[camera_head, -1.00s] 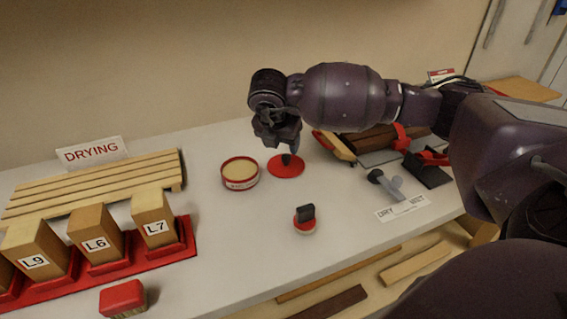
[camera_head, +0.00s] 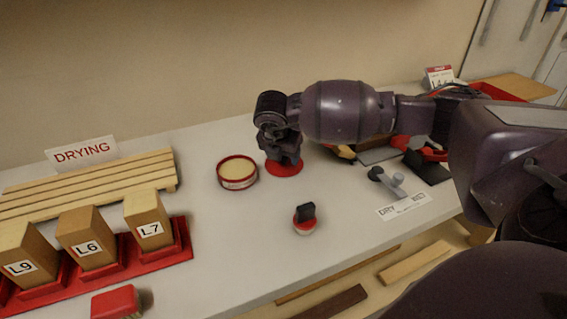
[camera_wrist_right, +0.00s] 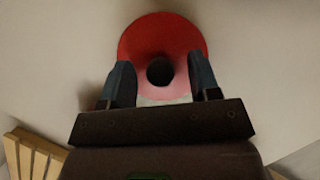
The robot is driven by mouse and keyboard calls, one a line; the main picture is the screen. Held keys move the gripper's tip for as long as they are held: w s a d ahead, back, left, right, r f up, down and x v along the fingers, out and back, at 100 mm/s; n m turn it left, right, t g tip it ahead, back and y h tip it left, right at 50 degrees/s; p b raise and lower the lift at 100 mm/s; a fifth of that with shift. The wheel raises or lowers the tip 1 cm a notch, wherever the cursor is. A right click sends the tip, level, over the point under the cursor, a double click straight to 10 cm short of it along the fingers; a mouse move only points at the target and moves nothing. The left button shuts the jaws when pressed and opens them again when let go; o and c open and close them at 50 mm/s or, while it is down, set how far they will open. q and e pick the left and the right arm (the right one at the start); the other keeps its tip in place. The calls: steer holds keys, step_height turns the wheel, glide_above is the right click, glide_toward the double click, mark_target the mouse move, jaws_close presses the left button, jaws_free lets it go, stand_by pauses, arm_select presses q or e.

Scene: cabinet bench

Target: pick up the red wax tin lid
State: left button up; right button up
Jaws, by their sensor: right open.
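The red wax tin lid (camera_head: 284,170) is a flat red disc lying on the bench, partly hidden by my right gripper in the head view. In the right wrist view the lid (camera_wrist_right: 140,40) shows a dark round knob (camera_wrist_right: 160,71) at its middle. My right gripper (camera_head: 284,158) is low over the lid, pointing down. In the wrist view its two open fingers (camera_wrist_right: 160,82) stand on either side of the knob, with gaps between. The open wax tin (camera_head: 237,172), red with pale wax, stands just left of the lid. My left gripper is not in view.
A small red-and-black tool (camera_head: 305,218) stands in front of the lid. A slatted drying rack (camera_head: 95,185) and a red tray of labelled blocks (camera_head: 178,240) are at left. Tools and the DRY/WET card (camera_head: 403,207) are at right. The bench's front middle is clear.

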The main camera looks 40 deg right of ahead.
steer(key=c, duration=1)
steer(key=shift+r, duration=0.1)
